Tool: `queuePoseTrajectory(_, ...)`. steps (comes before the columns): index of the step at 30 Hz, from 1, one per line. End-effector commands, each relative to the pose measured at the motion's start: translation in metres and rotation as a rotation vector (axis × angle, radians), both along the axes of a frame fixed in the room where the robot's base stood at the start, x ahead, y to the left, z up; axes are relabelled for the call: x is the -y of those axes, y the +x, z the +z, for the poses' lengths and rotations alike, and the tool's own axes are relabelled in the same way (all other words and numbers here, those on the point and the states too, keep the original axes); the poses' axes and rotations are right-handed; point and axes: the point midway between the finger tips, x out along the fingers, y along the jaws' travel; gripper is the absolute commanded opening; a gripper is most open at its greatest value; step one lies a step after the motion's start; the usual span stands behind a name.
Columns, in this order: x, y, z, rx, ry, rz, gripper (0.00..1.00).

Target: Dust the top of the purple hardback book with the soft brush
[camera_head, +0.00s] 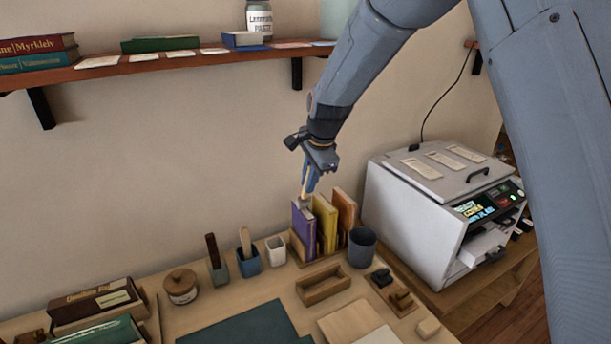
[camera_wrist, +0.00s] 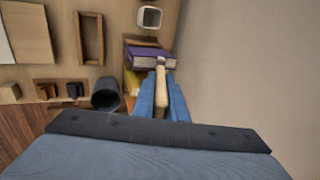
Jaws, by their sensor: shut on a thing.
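The purple hardback book (camera_head: 302,230) stands upright at the left end of a short row of books in a wooden holder on the table. It also shows in the wrist view (camera_wrist: 140,56). My gripper (camera_head: 310,182) is above this book, shut on the pale wooden handle of the soft brush (camera_head: 304,188). The blue fingers (camera_wrist: 161,94) lie either side of the handle (camera_wrist: 161,88) in the wrist view. The brush points down, and its grey head is at the top of the purple book. I cannot tell whether the bristles touch it.
A yellow book (camera_head: 325,226) and an orange book (camera_head: 345,209) stand right of the purple one. A dark cup (camera_head: 362,248) and a white printer-like machine (camera_head: 415,215) are further right. Small pots (camera_head: 249,262) stand left. A wall shelf (camera_head: 150,63) hangs behind.

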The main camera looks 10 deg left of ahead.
Motion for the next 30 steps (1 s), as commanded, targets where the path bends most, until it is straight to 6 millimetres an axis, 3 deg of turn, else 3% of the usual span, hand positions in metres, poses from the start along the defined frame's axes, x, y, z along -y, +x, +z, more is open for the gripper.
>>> queuePoseTrajectory(21,0.026,-0.035,-0.001,-0.002,-0.001,0.0,0.0)
queuePoseTrajectory(30,0.029,-0.039,-0.003,-0.004,-0.003,0.001,0.0)
